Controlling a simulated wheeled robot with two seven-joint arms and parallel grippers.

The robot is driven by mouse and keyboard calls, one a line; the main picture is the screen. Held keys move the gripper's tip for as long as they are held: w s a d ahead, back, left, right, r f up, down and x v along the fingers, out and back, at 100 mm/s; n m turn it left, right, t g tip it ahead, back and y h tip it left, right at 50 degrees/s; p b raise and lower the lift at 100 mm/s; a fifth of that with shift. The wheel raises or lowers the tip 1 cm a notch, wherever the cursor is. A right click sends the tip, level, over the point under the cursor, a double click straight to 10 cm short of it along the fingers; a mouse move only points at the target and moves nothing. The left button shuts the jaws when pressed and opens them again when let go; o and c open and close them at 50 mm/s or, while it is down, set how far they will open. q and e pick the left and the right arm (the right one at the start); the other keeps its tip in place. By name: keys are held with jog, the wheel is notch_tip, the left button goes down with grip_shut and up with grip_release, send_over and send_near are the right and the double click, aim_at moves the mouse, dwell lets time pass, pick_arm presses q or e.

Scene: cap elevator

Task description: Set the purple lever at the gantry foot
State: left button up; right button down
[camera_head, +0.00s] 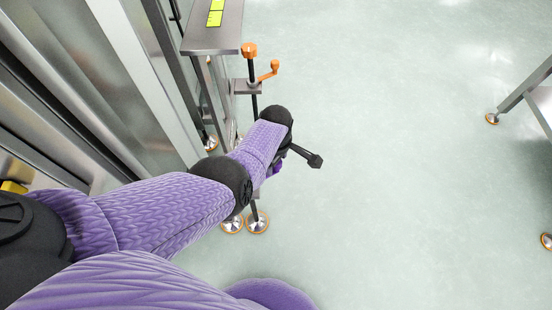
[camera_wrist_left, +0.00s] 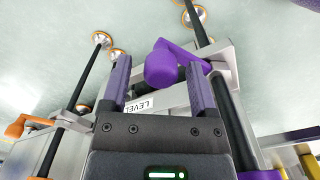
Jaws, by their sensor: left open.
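The purple lever (camera_wrist_left: 165,66) shows in the left wrist view, with a thick rounded knob and an arm running right to a grey bracket. My left gripper (camera_wrist_left: 158,68) is open, with its two fingers on either side of the lever knob. I cannot tell whether either finger touches it. In the head view my left gripper (camera_head: 284,158) is mostly hidden by its own wrist, beside the gantry leg. A small purple part (camera_head: 277,168), probably the lever, shows below the wrist there. My right gripper is in neither view.
An orange lever (camera_head: 268,71) and orange knob (camera_head: 249,50) top a nearby post. A label reading LEVEL (camera_wrist_left: 150,103) sits on the bracket. Round feet (camera_head: 257,222) stand on the floor. The pale floor (camera_head: 400,180) to the right is clear up to another frame (camera_head: 522,92).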

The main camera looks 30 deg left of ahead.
pick_arm(q)
notch_tip(320, 180, up, 10)
jog(key=p, duration=0.7)
jog(key=shift+f, duration=0.1)
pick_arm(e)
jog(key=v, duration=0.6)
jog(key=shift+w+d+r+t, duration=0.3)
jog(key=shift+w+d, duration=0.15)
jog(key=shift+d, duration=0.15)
